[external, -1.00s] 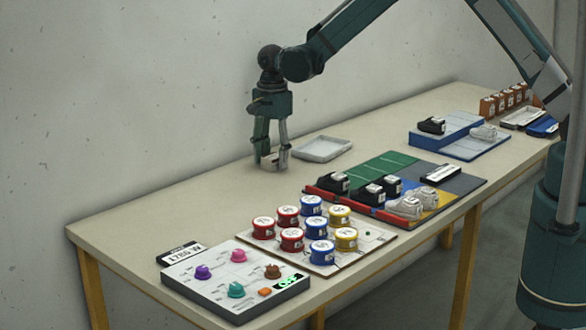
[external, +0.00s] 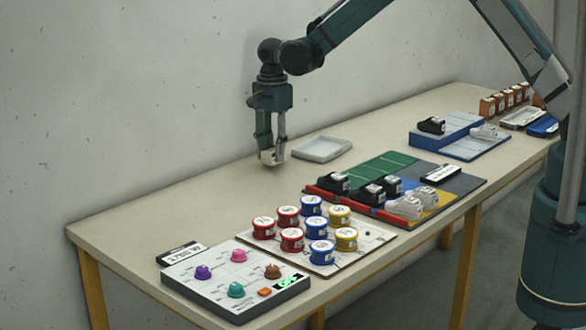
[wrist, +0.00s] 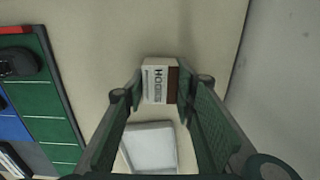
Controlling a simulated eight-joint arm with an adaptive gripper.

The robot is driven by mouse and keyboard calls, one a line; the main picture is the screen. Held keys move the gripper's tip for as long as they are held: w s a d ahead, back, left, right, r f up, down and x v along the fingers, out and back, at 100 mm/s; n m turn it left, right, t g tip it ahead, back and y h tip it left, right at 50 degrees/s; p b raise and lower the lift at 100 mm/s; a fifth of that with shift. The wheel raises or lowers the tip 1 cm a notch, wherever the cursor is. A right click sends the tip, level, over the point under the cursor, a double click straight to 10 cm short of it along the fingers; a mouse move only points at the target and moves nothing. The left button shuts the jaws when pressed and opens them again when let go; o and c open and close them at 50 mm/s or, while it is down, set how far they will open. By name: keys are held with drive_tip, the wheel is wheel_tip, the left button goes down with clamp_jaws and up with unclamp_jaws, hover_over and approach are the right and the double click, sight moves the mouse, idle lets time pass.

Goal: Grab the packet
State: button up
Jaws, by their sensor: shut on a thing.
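The packet (wrist: 157,82) is a small white box with dark lettering and a brown side in the wrist view. My gripper (wrist: 160,88) is shut on it, with one finger on each side. In the external view my gripper (external: 271,153) points down, and the pale packet (external: 272,157) shows between its fingertips. It appears to be a little above the table, left of the white tray.
A shallow white tray (external: 322,149) lies just right of my gripper. A coloured mat with black and white shoes (external: 405,207), a board of several round tins (external: 320,253) and a control panel (external: 236,280) stand nearer the front. The wall is close behind.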

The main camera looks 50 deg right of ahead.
sight(273, 149)
wheel_tip(273, 149, up, 8)
drive_tip(key=shift+r, duration=0.1)
idle(0.4)
idle(0.5)
